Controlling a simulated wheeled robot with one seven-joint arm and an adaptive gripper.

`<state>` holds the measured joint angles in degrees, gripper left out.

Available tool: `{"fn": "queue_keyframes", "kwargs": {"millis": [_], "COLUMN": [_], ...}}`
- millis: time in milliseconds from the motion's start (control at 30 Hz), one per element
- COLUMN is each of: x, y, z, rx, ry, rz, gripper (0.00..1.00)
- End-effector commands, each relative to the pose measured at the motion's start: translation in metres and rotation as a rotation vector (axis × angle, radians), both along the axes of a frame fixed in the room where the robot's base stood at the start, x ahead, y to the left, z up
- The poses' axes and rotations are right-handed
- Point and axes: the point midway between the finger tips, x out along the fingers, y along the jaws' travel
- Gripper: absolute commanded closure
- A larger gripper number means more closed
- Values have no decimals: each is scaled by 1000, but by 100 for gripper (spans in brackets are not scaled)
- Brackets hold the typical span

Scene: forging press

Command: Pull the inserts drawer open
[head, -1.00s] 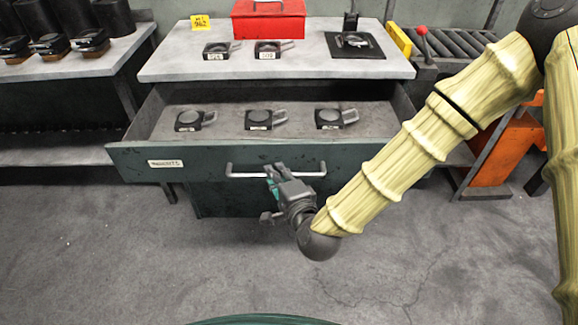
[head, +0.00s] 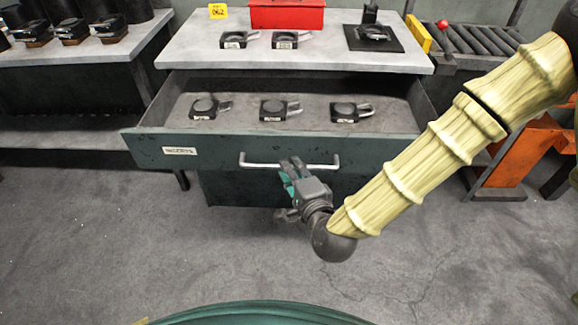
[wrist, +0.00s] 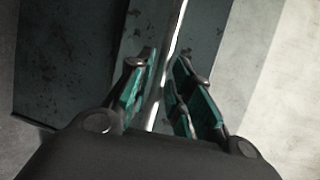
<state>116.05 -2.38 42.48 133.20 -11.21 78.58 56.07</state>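The inserts drawer (head: 225,157) stands pulled out from the dark green workbench, with a small label (head: 180,151) at the left of its front. Several dark inserts (head: 272,110) lie inside it in a row. Its bar handle (head: 262,164) spans the middle of the front; it also shows as a bright bar in the wrist view (wrist: 178,35). My gripper (head: 290,170) is at the handle's middle. In the wrist view its two teal-padded fingers (wrist: 165,75) stand on either side of the bar, with a gap visible beside it. The fingers look open.
The grey bench top (head: 200,50) above carries a red box (head: 287,14), a yellow sign (head: 218,11) and more inserts. A roller conveyor (head: 480,45) and an orange stand (head: 530,145) are on the right. The floor in front is clear.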

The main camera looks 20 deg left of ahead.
Motion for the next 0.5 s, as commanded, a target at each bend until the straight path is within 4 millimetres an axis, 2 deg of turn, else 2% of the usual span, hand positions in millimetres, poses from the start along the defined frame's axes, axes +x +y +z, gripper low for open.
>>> {"fn": "queue_keyframes", "kwargs": {"millis": [300,500], "x": [-30,-38], "y": [-32,-40], "z": [8,10], "rx": [-1,0], "ry": [1,0], "rz": [0,0], "gripper": [79,79]}}
